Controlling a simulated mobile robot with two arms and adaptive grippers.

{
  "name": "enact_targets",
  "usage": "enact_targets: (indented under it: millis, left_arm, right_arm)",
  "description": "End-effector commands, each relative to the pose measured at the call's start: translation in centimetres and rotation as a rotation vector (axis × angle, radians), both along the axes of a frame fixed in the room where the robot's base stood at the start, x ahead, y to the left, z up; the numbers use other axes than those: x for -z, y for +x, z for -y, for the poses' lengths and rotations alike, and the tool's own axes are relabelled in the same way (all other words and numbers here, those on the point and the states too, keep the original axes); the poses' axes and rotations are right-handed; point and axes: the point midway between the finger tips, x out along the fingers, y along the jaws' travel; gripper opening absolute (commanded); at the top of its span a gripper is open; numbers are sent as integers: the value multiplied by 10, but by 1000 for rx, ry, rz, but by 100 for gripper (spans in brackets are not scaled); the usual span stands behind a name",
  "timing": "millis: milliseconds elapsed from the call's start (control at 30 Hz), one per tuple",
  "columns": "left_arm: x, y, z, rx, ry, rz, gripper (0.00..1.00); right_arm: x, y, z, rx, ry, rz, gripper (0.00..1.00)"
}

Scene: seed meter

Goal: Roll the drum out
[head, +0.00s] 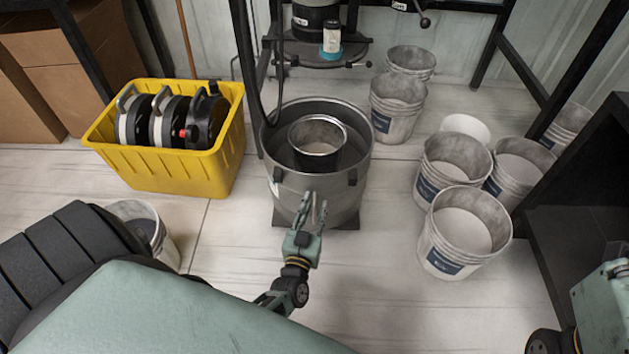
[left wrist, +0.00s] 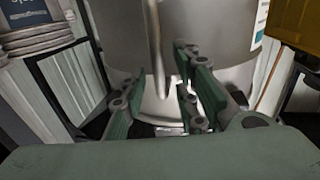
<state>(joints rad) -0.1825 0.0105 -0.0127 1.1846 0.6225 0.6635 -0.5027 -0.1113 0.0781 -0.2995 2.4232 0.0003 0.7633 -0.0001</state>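A grey metal drum (head: 355,185) stands upright on a dark base in the middle of the head view. A smaller metal cylinder (head: 318,148) sits inside its open top. My left gripper (head: 314,203) is at the drum's near side. In the left wrist view its fingers (left wrist: 160,92) are apart, facing the drum wall (left wrist: 215,30). A thin upright metal bar (left wrist: 156,50) on the near side reaches down between the fingers, and I cannot tell whether they touch it. Part of my right arm shows at the lower right edge; its gripper is not visible.
A yellow crate (head: 215,172) with several reels stands left of the drum. Several white buckets (head: 466,258) stand to the right. A machine on a dark frame (head: 318,20) is behind the drum. Another bucket (head: 142,222) is at the left.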

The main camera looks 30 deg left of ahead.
Motion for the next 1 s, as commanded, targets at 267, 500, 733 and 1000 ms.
enact_targets:
  millis: [267, 500, 733, 1000]
  left_arm:
    - [-46, -1, 0, -2, -2, 3, 28]
    - [-71, 0, 0, -1, 0, 0, 28]
    - [-75, 0, 0, 1, 2, -2, 28]
    - [-75, 0, 0, 1, 1, 0, 28]
  right_arm:
    - [0, 0, 0, 0, 1, 0, 0]
    - [0, 0, 0, 0, 1, 0, 0]
    - [0, 0, 0, 0, 1, 0, 0]
    - [0, 0, 0, -1, 1, 0, 0]
